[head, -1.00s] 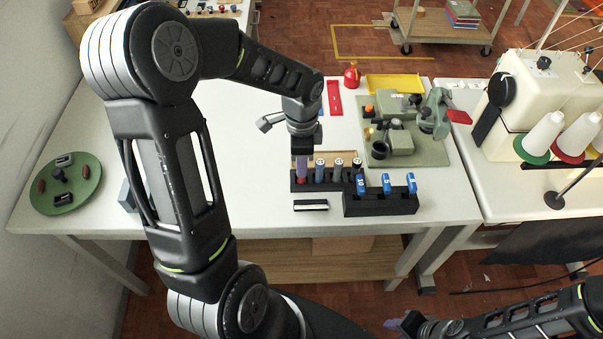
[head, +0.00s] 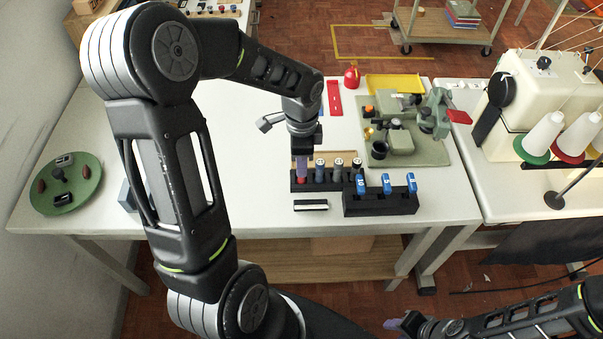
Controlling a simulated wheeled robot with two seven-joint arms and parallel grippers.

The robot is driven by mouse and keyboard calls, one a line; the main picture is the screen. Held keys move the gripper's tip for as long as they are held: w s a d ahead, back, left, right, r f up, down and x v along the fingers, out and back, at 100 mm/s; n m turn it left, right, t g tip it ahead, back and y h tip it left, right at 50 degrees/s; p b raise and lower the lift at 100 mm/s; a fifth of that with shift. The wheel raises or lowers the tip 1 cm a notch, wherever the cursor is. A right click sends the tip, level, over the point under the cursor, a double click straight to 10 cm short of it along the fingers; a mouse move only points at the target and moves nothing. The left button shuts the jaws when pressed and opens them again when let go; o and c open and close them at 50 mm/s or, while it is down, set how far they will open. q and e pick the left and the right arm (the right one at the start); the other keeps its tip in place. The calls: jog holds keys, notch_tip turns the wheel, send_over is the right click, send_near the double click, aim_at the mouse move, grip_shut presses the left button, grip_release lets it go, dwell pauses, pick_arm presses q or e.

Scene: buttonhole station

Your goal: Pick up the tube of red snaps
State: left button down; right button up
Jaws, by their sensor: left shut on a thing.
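The tube of red snaps (head: 302,180) stands in the left end of the black rack (head: 329,187) in the middle of the table. Only a small red part shows below my fingers. My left gripper (head: 302,168) reaches down from above with its purple fingers shut around the tube. The tube still appears to be in its rack slot; whether it is lifted at all is hard to see. My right gripper (head: 397,325) is low at the bottom of the view, away from the table, and its finger opening is too small to judge.
Several grey tubes (head: 338,172) stand close to the right in the same rack. A green press (head: 403,135) stands behind right. A green round tray (head: 66,184) lies far left.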

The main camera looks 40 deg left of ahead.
pick_arm(q)
jog(key=shift+r, duration=0.1)
notch_tip(320, 180, up, 10)
jog(key=shift+f+b, duration=0.1)
jog(key=shift+b, duration=0.45)
pick_arm(e)
jog(key=shift+f, duration=0.45)
